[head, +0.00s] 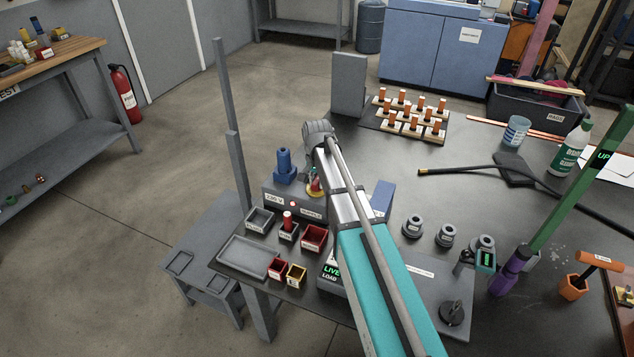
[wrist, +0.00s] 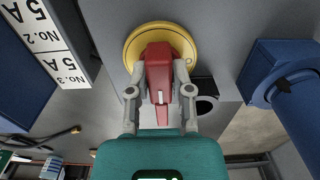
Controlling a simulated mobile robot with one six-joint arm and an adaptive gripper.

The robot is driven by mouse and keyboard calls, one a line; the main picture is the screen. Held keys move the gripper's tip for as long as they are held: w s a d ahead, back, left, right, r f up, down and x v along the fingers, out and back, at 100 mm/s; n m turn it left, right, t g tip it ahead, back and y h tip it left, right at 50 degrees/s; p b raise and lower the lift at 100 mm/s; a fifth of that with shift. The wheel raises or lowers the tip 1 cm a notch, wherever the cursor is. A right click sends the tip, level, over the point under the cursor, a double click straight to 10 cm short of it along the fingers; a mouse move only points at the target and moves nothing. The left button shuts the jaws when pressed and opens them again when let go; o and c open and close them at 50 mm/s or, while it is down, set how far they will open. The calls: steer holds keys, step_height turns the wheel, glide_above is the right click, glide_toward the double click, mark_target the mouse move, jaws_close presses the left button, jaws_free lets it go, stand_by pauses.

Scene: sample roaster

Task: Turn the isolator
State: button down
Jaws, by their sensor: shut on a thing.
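The isolator has a red handle (wrist: 159,70) on a round yellow plate (wrist: 133,45), mounted on a grey box face. In the wrist view my gripper (wrist: 159,78) has one finger on each side of the handle, closed against it. The handle lies upright in that picture, with a white mark near its lower end. In the head view a little of the isolator's red and yellow (head: 315,184) shows on the grey labelled box (head: 280,203). My arm covers much of it there, and my fingers cannot be made out.
A blue fitting (wrist: 282,75) stands close to the right of my gripper in the wrist view. White 5A labels (wrist: 38,30) are at left. Small bins (head: 313,238) and a tray (head: 247,258) sit in front of the box. Pegs on wooden blocks (head: 408,110) stand farther back.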

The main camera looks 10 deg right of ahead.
steer(key=shift+n, duration=0.4)
steer(key=n, duration=0.3)
steer(key=shift+n, duration=0.3)
steer(key=n, duration=0.4)
steer(key=shift+n, duration=0.3)
steer(key=n, duration=0.8)
steer(key=shift+s+n, duration=0.1)
steer(key=shift+n, duration=0.2)
steer(key=c, duration=0.5)
jaws_free()
